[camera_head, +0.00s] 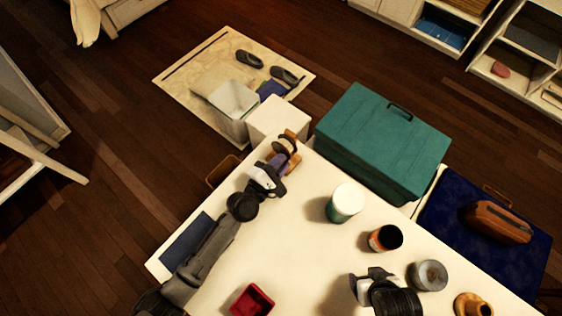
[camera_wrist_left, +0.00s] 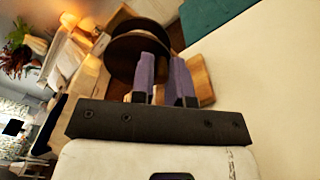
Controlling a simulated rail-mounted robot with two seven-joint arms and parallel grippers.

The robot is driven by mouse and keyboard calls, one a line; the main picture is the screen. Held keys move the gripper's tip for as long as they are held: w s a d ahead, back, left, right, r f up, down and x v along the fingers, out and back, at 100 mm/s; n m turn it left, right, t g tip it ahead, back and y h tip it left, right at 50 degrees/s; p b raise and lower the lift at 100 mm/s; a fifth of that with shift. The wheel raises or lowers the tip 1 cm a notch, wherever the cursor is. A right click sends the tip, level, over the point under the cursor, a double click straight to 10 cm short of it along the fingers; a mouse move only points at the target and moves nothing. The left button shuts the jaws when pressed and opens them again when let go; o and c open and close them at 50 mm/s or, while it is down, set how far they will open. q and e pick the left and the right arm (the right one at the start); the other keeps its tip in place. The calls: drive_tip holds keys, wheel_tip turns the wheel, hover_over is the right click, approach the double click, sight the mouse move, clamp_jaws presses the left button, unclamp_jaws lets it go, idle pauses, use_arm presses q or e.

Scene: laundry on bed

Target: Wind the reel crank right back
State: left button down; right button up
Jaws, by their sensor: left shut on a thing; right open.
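The reel (camera_head: 284,144) stands at the far left edge of the white table, with a wooden base and a dark spool. In the left wrist view the reel (camera_wrist_left: 136,55) shows dark round discs beside a wooden block. My left gripper (camera_head: 277,160) is at the near side of the reel. In the left wrist view its two purple fingers (camera_wrist_left: 165,70) are closed in on the reel's crank, which is mostly hidden between them. My right gripper (camera_head: 370,275) is open over the near part of the table, apart from the reel; its fingertips are only partly visible.
A green-and-white can (camera_head: 344,202), a black-topped jar (camera_head: 385,238), a grey tin (camera_head: 428,275) and a red container (camera_head: 252,300) stand on the table (camera_head: 295,240). A teal case (camera_head: 380,145) is beyond the table. A white bin (camera_head: 234,102) stands behind the reel.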

use_arm(q)
drive_tip(key=shift+f+m, duration=0.15)
drive_tip(key=shift+m, duration=0.45)
drive_tip(key=c, duration=1.1)
unclamp_jaws()
drive_tip(key=shift+a, duration=0.1)
drive_tip(key=v, duration=1.3)
drive_tip(key=shift+s+a, duration=0.2)
drive_tip(key=shift+s, duration=0.1)
